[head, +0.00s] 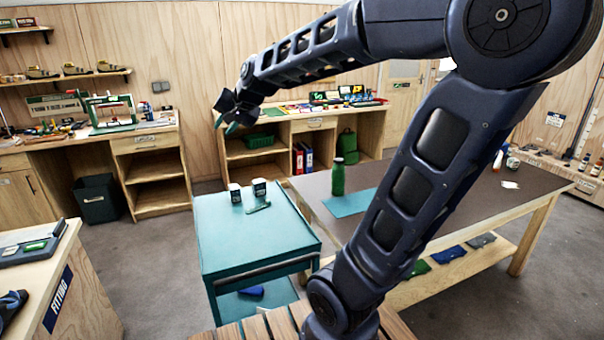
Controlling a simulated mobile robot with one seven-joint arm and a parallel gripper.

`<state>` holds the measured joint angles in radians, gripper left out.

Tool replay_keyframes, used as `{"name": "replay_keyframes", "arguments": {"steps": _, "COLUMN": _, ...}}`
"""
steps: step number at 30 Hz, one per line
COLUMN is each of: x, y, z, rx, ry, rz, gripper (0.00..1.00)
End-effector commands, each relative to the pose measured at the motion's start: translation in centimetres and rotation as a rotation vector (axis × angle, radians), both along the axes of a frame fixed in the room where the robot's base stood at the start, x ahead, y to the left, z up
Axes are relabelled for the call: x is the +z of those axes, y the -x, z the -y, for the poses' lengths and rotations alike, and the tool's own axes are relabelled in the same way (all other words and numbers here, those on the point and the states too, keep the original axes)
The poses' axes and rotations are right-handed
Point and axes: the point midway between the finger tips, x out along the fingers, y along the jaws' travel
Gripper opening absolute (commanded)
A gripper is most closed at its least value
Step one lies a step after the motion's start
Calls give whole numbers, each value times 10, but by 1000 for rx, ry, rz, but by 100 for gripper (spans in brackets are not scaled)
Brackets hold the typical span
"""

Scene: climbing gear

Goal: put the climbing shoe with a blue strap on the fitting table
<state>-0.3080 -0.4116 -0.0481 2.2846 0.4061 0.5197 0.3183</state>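The fitting table (62,272), a pale wooden counter with a blue FITTING sign on its side, stands at the left edge. A dark blue shoe-like item (12,306) lies on it, cut off by the picture edge; I cannot tell its strap colour. Several small shoes (75,69) stand on a wall shelf at the upper left, too small to make out a blue strap.
A teal cart (225,262) stands at centre with small containers on top and a blue item (252,291) below. Right of it is a long dark-topped bench (440,195) with a green bottle (338,177). Grey floor is clear between cart and fitting table.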

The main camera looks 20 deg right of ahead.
Motion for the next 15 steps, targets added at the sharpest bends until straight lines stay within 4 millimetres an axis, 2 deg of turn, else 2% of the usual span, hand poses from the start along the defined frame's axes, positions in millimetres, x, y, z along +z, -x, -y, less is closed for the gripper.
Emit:
{"name": "replay_keyframes", "arguments": {"steps": 1, "x": -6, "y": 19, "z": 20, "rx": 17, "ry": 57, "rz": -6, "gripper": 24}}
{"name": "replay_keyframes", "arguments": {"steps": 3, "x": -18, "y": 46, "z": 44, "rx": 51, "ry": 145, "rz": -25, "gripper": 24}}
{"name": "replay_keyframes", "arguments": {"steps": 9, "x": -56, "y": 122, "z": 106, "rx": 135, "ry": 387, "rz": -106, "gripper": 24}}
{"name": "replay_keyframes", "arguments": {"steps": 12, "x": -72, "y": 154, "z": 128, "rx": 166, "ry": 479, "rz": -152, "gripper": 24}}
{"name": "replay_keyframes", "arguments": {"steps": 15, "x": -83, "y": 176, "z": 142, "rx": 186, "ry": 541, "rz": -190, "gripper": 24}}
